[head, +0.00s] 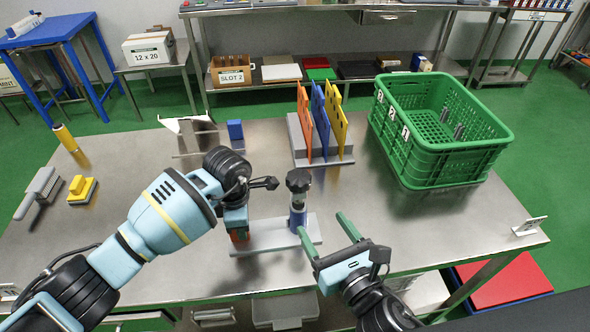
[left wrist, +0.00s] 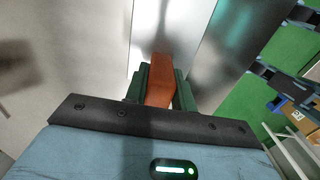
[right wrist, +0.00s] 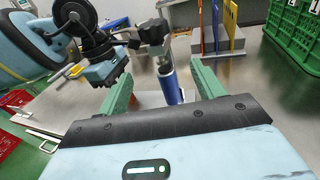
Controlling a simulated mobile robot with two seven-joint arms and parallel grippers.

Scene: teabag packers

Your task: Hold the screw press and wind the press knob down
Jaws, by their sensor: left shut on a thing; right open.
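The screw press stands on the steel table, with a pale base plate (head: 270,236), a blue post (head: 298,214) and a black press knob (head: 298,180) on top of a metal screw. My left gripper (head: 238,236) is shut on an orange-brown block (left wrist: 160,82) at the left end of the base plate. My right gripper (head: 325,230) is open and empty, its green fingers pointing at the post from the right. In the right wrist view the knob (right wrist: 151,34) and the blue post (right wrist: 171,86) stand between and beyond the fingers, apart from them.
A green crate (head: 440,150) stands at the right with metal pieces inside. A grey rack (head: 347,158) with orange, blue and yellow boards stands behind the press. A yellow-topped stamp (head: 82,188) and a grey brush (head: 40,185) lie at the left.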

